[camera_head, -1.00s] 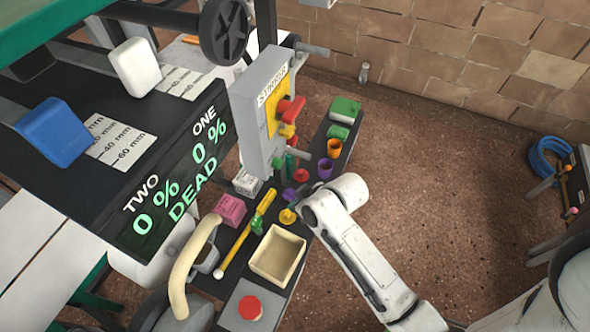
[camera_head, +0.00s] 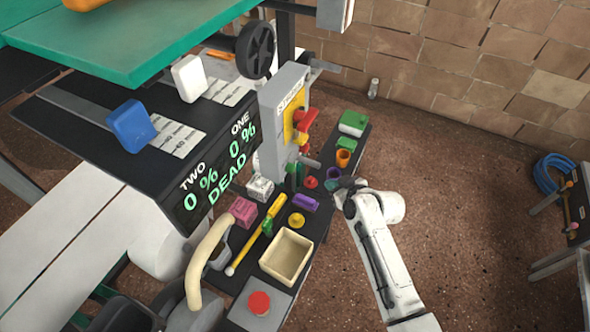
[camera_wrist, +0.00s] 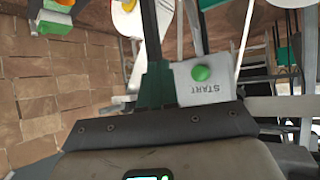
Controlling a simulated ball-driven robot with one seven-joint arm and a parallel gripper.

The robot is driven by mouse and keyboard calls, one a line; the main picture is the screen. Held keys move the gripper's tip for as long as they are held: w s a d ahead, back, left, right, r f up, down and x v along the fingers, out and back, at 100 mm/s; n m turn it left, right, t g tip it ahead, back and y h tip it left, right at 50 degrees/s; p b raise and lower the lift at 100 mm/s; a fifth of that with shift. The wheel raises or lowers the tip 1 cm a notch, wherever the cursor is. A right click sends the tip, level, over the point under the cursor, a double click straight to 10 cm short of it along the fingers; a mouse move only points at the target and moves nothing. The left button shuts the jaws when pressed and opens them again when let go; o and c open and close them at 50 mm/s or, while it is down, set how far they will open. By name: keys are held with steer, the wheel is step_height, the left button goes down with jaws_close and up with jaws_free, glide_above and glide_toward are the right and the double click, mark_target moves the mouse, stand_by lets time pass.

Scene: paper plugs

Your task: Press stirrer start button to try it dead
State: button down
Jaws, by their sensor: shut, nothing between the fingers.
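The green start button (camera_wrist: 202,73) sits on a pale grey box marked START (camera_wrist: 203,93), upside down in the wrist view. My gripper (camera_wrist: 154,75) is shut and empty; its dark green and black fingers stand just left of the button in that picture, apart from it. In the head view the grey stirrer box (camera_head: 270,125) carries a yellow plate and a red handle (camera_head: 306,122). The start button cannot be made out there. My wrist (camera_head: 348,190) is to the right of the box, over the bench edge. The black display (camera_head: 215,178) reads ONE 0 %, TWO 0 %, DEAD.
The narrow dark bench holds a cream tray (camera_head: 287,281), a red button on a grey plate (camera_head: 259,303), a yellow rod (camera_head: 255,235), a purple cylinder (camera_head: 305,202) and an orange cup (camera_head: 343,158). A cream curved handle (camera_head: 198,262) rises at left. The floor at right is mostly clear.

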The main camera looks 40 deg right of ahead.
steer(key=w+a+b, duration=0.1)
steer(key=w+a, duration=0.2)
steer(key=w, duration=0.5)
steer(key=shift+w, duration=0.1)
stand_by(2.0)
steer(key=shift+w+a, duration=0.1)
steer(key=shift+w, duration=0.2)
steer(key=shift+w+a+b, duration=0.15)
steer(key=shift+w+b, duration=0.25)
steer(key=shift+w, duration=0.1)
stand_by(0.8)
steer(key=shift+s, duration=0.15)
steer(key=shift+s+d+p, duration=0.3)
steer(key=shift+s+p, duration=0.15)
steer(key=shift+s, duration=0.3)
steer(key=shift+s, duration=0.1)
steer(key=shift+s+d+p, duration=0.2)
steer(key=shift+s+d, duration=0.1)
steer(key=shift+s, duration=0.45)
steer(key=shift+s+d+p, duration=0.25)
steer(key=shift+s, duration=0.5)
steer(key=shift+s+d+p, duration=0.2)
steer(key=shift+s+d, duration=0.1)
steer(key=shift+s, duration=0.45)
